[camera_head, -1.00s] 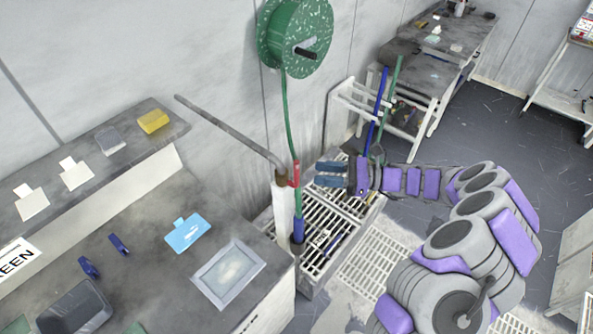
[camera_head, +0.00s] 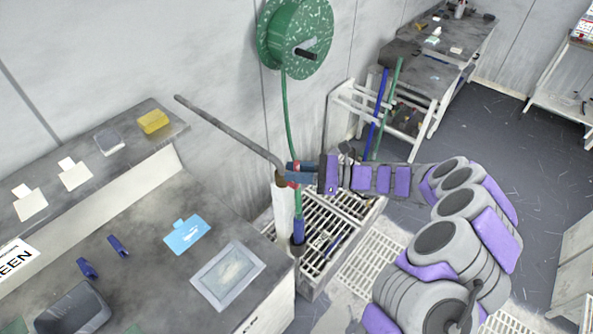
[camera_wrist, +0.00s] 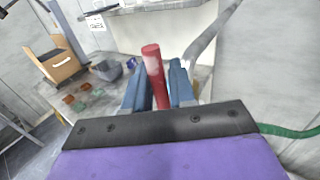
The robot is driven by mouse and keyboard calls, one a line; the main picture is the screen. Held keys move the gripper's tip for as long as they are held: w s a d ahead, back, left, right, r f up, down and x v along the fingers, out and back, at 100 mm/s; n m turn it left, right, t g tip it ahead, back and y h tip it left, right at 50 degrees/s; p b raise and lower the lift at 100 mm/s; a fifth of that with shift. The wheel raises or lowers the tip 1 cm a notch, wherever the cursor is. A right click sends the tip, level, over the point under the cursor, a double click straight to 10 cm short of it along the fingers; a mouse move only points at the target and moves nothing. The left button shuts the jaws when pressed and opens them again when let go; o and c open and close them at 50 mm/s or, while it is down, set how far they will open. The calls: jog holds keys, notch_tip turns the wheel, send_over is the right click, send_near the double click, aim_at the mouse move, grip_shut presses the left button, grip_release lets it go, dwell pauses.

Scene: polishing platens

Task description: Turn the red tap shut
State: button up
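The red tap (camera_head: 294,184) is on the upright pipe beside the bench corner, partly hidden by my gripper in the head view. In the wrist view its red handle (camera_wrist: 155,76) stands between my two blue fingers. My gripper (camera_head: 300,174) has reached the tap, with a finger on either side of the handle. The fingers look apart, with the handle close to the right finger; whether they touch it is hard to tell.
A grey bent pipe (camera_head: 228,131) runs to the tap from the upper left. A green hose (camera_head: 288,115) hangs from the green reel (camera_head: 295,36) behind. The bench (camera_head: 150,245) lies left, and a floor grate (camera_head: 325,220) is below.

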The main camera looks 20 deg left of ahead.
grip_shut()
